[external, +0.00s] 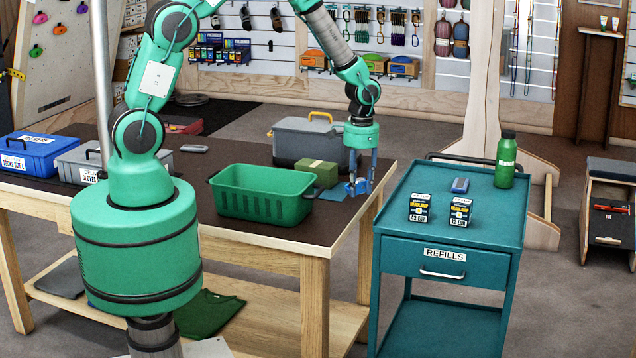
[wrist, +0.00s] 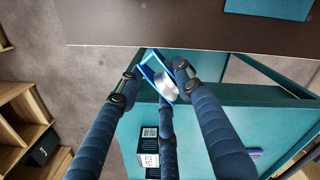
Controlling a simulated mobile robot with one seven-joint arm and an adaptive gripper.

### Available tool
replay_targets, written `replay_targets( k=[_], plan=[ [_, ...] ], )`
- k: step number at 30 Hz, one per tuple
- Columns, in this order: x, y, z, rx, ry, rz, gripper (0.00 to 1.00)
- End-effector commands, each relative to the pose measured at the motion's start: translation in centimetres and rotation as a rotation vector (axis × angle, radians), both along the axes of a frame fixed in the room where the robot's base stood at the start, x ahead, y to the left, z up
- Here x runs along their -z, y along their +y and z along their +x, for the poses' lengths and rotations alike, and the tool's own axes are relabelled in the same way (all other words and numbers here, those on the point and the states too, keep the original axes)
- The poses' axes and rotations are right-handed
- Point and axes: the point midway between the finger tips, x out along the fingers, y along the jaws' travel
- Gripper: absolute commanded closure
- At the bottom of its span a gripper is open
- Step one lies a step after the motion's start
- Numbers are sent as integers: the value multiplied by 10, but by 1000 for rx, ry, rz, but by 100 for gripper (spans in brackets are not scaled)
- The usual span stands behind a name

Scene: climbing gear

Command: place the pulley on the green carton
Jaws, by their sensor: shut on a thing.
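My gripper (external: 358,188) is shut on the pulley (wrist: 158,78), a small blue piece with a silvery wheel, held between the fingertips in the wrist view. In the external view the fingers point down near the table's right end, and the pulley is hard to tell from the blue fingers. The wrist view shows the gripper (wrist: 154,80) over the gap between the table edge and the teal cart. The green carton (external: 318,172) is a small olive-green box on the table, left of my gripper and behind the green basket. It is not in the wrist view.
The green basket (external: 262,208) stands in front of the carton, and a grey cooler (external: 300,143) stands behind it. A flat blue sheet (external: 334,194) lies beside it. The teal cart (external: 450,225) at right holds two small boxes, a blue item and a green bottle (external: 506,160).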

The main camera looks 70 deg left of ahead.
Motion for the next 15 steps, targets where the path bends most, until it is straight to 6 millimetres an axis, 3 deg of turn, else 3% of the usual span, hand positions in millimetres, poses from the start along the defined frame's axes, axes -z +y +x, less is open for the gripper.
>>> replay_targets(
  k=[6,15],
  plan=[
    [-64,0,3,0,38,0,97],
    [-130,0,1,0,98,0,97]
  ],
)
